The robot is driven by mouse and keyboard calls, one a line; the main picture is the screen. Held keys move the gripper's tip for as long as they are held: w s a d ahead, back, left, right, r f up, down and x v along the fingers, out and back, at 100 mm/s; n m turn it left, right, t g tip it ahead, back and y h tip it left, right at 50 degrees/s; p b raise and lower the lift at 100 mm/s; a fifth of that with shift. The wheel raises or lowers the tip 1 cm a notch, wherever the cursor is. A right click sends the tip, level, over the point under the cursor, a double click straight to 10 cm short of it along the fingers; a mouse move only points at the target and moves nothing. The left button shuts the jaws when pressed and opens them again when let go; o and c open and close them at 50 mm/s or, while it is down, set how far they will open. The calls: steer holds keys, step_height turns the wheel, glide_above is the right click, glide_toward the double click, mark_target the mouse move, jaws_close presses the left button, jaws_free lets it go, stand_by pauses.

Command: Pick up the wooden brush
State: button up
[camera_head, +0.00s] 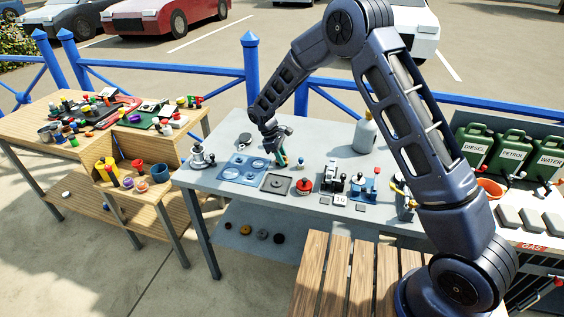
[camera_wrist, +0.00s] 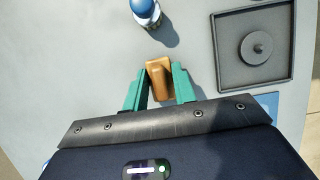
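The wooden brush, an orange-brown block with a raised middle, shows in the wrist view (camera_wrist: 160,76) on the grey table top. My gripper (camera_wrist: 161,72) has its two green fingers on either side of the brush, pointing down at the table. Narrow gaps show between the fingers and the brush, so the gripper looks open around it. In the head view my gripper (camera_head: 281,158) is low over the grey table (camera_head: 232,142), and the brush is mostly hidden by the fingers there.
A blue-and-white bottle-like item (camera_wrist: 146,12) stands just beyond the brush. A dark square tray with a round knob (camera_wrist: 222,60) lies to the right. In the head view, a red-topped item (camera_head: 304,185) and a grey bottle (camera_head: 365,132) stand farther right.

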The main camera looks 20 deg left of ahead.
steer(key=shift+c, duration=0.7)
steer(key=shift+r, duration=0.1)
